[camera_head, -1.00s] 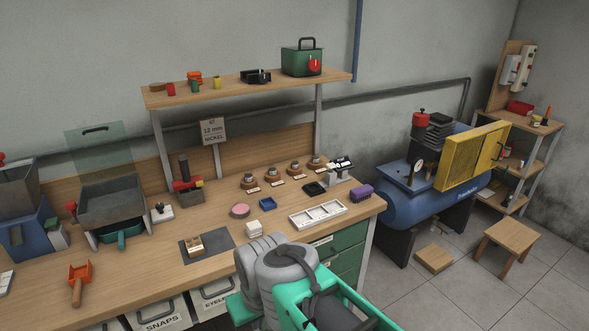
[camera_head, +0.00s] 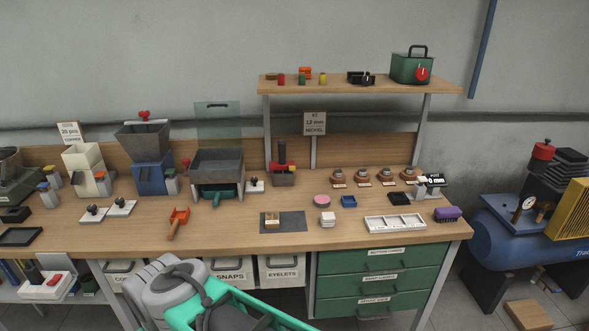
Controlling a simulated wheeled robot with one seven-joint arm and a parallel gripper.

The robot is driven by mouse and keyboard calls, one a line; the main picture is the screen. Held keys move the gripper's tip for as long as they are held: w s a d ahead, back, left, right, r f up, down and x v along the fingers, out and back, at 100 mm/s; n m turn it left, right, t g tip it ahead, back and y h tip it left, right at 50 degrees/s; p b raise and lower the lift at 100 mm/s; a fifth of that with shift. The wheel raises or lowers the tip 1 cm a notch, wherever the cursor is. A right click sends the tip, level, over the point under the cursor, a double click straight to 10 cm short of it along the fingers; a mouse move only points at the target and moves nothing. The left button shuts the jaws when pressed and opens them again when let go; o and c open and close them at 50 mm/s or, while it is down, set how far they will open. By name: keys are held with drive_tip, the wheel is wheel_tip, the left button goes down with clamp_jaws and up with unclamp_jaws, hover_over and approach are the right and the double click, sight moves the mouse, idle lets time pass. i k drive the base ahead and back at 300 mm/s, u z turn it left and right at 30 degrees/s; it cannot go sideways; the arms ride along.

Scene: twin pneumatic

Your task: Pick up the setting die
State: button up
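Several small metal dies on round brown bases stand in a row at the back right of the workbench, with small labels in front: the leftmost die (camera_head: 338,175), a second die (camera_head: 362,174), a third die (camera_head: 387,174) and a fourth at the right end (camera_head: 409,173). The labels are too small to read, so I cannot tell which one is the setting die. A small wooden block with brass-coloured parts (camera_head: 271,220) sits on a dark grey mat (camera_head: 295,222). My grey and green arm shows at the bottom, in front of the bench; my gripper is not in view.
A hand press (camera_head: 283,170) stands left of the dies, a small scale (camera_head: 431,182) right of them. A shelf (camera_head: 350,88) overhangs the back.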

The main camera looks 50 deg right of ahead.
sight(385, 171)
drive_tip(key=u, duration=2.2)
drive_tip(key=k, duration=2)
drive_tip(key=z, duration=1.65)
drive_tip(key=i, duration=0.5)
drive_tip(key=z, duration=0.05)
